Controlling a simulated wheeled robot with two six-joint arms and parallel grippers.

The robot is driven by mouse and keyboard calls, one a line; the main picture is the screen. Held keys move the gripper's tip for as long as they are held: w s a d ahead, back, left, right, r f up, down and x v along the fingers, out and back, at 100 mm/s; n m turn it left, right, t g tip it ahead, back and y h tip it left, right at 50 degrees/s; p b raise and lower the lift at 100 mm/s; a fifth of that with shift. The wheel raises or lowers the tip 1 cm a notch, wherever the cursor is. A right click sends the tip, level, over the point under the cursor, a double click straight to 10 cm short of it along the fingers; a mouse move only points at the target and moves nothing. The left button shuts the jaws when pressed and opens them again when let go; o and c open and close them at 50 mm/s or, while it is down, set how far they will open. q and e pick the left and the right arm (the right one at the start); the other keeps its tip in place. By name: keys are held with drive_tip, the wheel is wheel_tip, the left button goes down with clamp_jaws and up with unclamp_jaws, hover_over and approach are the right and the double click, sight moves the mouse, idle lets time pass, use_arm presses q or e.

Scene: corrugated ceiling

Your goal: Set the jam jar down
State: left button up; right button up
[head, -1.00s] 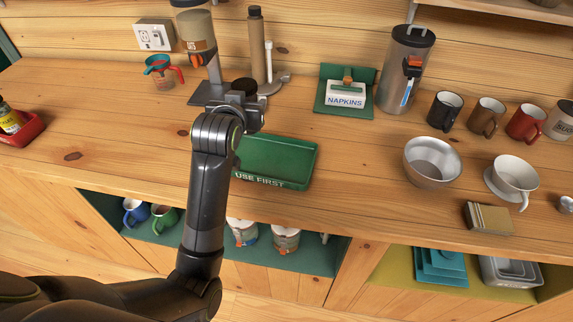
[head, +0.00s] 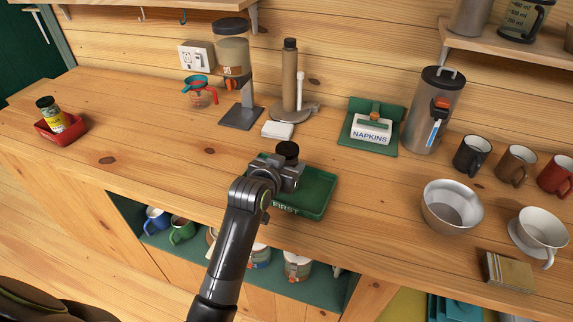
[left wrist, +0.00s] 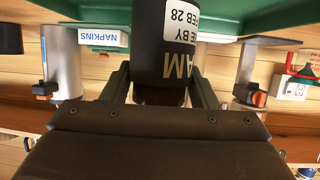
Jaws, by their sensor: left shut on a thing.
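The jam jar (head: 289,150) shows in the head view as a dark lid just beyond my left gripper (head: 287,172). In the left wrist view the dark jar (left wrist: 163,45) appears upside down between the fingers, with "JAM" lettering and a white date label. My left gripper (left wrist: 163,92) is shut on it. The jar is at the green "USE FIRST" tray (head: 318,197), which also fills the top of the left wrist view (left wrist: 225,12). I cannot tell whether the jar's base touches the tray; the gripper and arm hide part of it. My right gripper is out of view.
A small white block (head: 277,130) and a paper towel stand (head: 290,85) are behind the tray. The napkin holder (head: 370,128) is to the right, then a metal bowl (head: 452,206). The red tray (head: 70,132) is far left, with clear counter between.

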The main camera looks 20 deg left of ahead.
use_arm(q)
drive_tip(key=shift+f, duration=0.1)
drive_tip(key=o, duration=1.3)
drive_tip(key=shift+f, duration=0.2)
drive_tip(key=shift+c, duration=0.2)
drive_tip(key=shift+r, duration=0.2)
drive_tip(key=v, duration=1.2)
drive_tip(key=shift+b, duration=0.45)
